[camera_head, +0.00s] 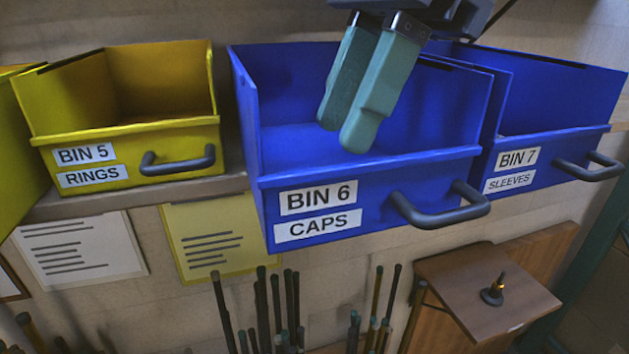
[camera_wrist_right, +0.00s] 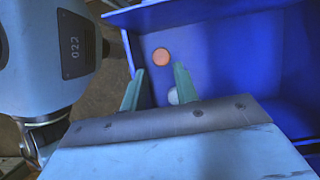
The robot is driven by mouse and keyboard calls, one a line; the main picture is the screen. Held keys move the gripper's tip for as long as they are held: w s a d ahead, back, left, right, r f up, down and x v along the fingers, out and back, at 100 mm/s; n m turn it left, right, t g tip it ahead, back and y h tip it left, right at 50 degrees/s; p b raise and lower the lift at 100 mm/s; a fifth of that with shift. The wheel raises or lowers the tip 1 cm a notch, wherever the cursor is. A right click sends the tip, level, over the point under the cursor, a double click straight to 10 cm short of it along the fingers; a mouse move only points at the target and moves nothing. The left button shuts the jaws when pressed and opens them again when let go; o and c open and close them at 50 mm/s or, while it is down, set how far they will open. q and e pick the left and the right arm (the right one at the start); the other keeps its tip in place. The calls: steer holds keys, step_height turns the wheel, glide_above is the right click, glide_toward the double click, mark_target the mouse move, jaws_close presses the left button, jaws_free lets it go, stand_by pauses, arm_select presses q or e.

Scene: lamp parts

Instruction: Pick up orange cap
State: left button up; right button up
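The orange cap (camera_wrist_right: 161,57) lies on the floor of the blue bin in the right wrist view. It shows beyond the fingertips, between their lines. In the head view the bin's walls and my fingers hide it. My right gripper (camera_head: 345,132) reaches down into the mouth of the blue bin labelled BIN 6 CAPS (camera_head: 370,190). In the right wrist view its two teal fingers (camera_wrist_right: 157,80) stand apart with nothing held between them. A pale grey cap (camera_wrist_right: 173,96) lies near the right finger, partly hidden. My left gripper is not in view.
A yellow bin labelled RINGS (camera_head: 130,135) stands to the left, and a blue bin labelled SLEEVES (camera_head: 550,145) stands close on the right. The caps bin's front handle (camera_head: 440,215) sticks out. Several rods (camera_head: 275,310) stand below, beside a small brown table (camera_head: 480,290).

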steer(key=p+x, duration=0.1)
steer(key=x, duration=0.4)
steer(key=shift+w+d+p, duration=0.1)
steer(key=shift+w+p, duration=0.05)
steer(key=shift+p, duration=0.2)
steer(key=shift+f, duration=0.3)
steer(key=shift+c, duration=0.4)
steer(key=c, duration=0.5)
